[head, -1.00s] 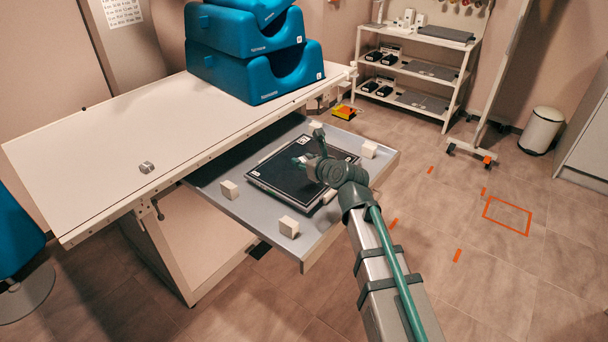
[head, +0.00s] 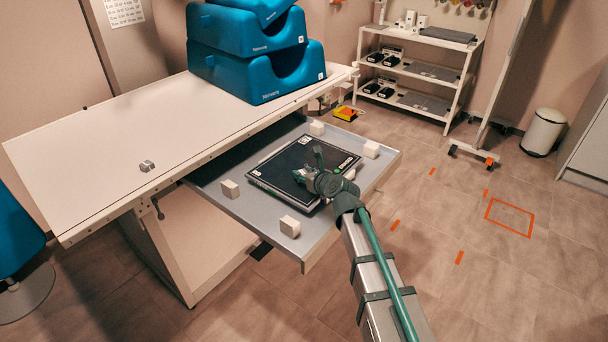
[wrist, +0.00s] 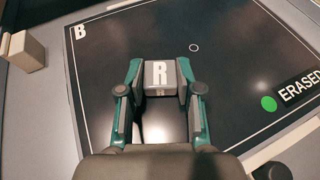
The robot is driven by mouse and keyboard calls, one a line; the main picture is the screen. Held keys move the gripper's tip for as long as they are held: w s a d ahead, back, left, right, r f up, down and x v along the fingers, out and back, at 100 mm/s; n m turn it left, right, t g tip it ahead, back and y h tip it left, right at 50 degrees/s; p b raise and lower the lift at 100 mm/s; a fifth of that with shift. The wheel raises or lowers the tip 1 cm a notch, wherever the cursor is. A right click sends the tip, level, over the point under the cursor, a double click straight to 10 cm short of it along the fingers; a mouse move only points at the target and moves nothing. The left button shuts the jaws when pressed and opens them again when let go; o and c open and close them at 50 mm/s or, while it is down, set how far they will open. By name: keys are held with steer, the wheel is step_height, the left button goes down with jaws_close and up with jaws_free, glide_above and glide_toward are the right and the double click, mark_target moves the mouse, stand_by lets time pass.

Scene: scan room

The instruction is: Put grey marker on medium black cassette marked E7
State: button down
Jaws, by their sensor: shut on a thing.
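A grey marker block (wrist: 159,75) with a white letter R is clamped between the fingers of my gripper (wrist: 160,92) in the wrist view. A black cassette (wrist: 235,85) lies flat beneath it, with a white border line, a corner B, a small white ring and a green dot beside ERASED. I cannot tell whether the marker touches the cassette. In the head view, my gripper (head: 301,176) is over the front part of the cassette (head: 283,171), which lies in a pulled-out tray. The marker is hard to make out there. I cannot read E7 on any label.
Pale blocks (head: 289,226) stand around the cassette on the grey tray (head: 256,214). Another small grey block (head: 147,166) lies on the white tabletop (head: 95,150). Blue foam supports (head: 250,60) are stacked at the back. A shelf rack (head: 415,70) stands beyond open floor.

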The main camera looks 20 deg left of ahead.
steer(key=shift+f, duration=0.15)
steer(key=c, duration=0.8)
jaws_free()
steer(key=shift+s+d+r, duration=0.15)
steer(key=shift+s+r, duration=0.05)
steer(key=shift+r, duration=0.1)
steer(key=v, duration=1.1)
steer(key=shift+s+d, duration=0.2)
